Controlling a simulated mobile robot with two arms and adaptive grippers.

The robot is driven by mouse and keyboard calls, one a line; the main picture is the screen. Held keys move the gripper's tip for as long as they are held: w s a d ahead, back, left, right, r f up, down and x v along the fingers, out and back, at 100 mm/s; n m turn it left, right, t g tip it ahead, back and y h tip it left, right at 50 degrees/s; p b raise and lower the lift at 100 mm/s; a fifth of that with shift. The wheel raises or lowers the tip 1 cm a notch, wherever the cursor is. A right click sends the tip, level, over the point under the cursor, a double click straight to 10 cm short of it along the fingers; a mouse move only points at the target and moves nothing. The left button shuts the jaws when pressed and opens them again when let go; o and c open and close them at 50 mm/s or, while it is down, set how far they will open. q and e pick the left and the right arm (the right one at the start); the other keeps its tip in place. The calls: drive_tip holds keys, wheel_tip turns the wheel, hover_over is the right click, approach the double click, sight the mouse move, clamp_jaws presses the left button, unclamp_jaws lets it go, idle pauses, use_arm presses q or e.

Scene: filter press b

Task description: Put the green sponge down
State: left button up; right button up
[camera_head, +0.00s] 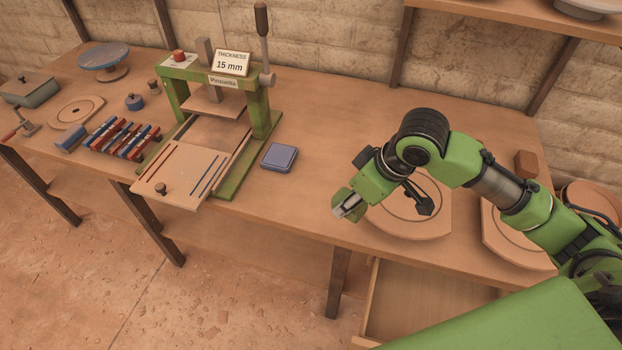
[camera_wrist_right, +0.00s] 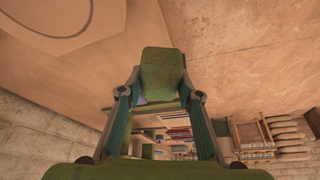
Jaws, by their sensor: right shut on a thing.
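The green sponge (camera_wrist_right: 162,68) is a rough green block in the right wrist view, held between the two fingertips. My right gripper (camera_wrist_right: 162,84) is shut on it. In the head view my right gripper (camera_head: 348,207) is near the workbench's front edge, left of a round-topped wooden board. A small green patch at its tip seems to be the sponge, mostly hidden by the gripper. I cannot tell its exact height above the bench. My left gripper is in neither view.
The workbench (camera_head: 310,187) is bare between a blue-grey pad (camera_head: 279,157) and my right gripper. A green press (camera_head: 262,118) with a 15 mm sign (camera_head: 230,63) stands further left. A wooden board (camera_head: 430,222) lies under my right arm. An open drawer (camera_head: 415,300) juts out below.

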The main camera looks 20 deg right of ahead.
drive_tip(key=w+a+f+p, duration=0.1)
drive_tip(key=w+a+f, duration=0.15)
drive_tip(key=w, duration=0.45)
approach(313, 200)
drive_tip(key=shift+w+a+f+p, duration=0.4)
drive_tip(key=shift+a+f, duration=0.05)
drive_tip(key=shift+f, duration=0.15)
drive_tip(key=shift+w+a+f, duration=0.1)
drive_tip(key=shift+w+f, duration=0.25)
drive_tip(key=shift+f, duration=0.1)
wheel_tip(313, 200, down, 3)
drive_tip(key=shift+w+p, duration=0.15)
drive_tip(key=shift+p, duration=0.45)
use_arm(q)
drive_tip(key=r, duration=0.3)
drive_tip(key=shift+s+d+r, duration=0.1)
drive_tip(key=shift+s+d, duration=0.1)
use_arm(e)
drive_tip(key=shift+f, duration=0.25)
drive_tip(key=shift+f, duration=0.15)
drive_tip(key=o, duration=1)
drive_tip(key=shift+c, duration=0.2)
